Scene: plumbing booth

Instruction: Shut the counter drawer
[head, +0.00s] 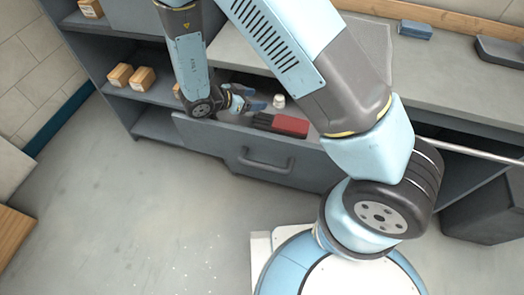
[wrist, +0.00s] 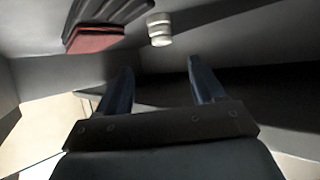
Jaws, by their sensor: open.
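The counter drawer (head: 225,146) stands pulled out from under the counter, its dark front and bar handle (head: 265,160) facing the open floor. My gripper (head: 256,100) is over the open drawer, toward its left end, with its fingers pointing right. In the wrist view my gripper (wrist: 160,75) has its two fingers apart with nothing between them. A red and black item (head: 285,125) and a small white cylinder (head: 279,101) lie inside the drawer; the red item (wrist: 95,40) and the white cylinder (wrist: 160,29) also show beyond my fingers. Whether a finger touches the drawer cannot be told.
Shelves with small cardboard boxes (head: 142,78) are left of the drawer. The counter top (head: 440,75) holds a blue block (head: 415,29) and a dark tray (head: 499,52). A dark bin (head: 487,210) stands at the right. The floor (head: 150,210) before the drawer is clear.

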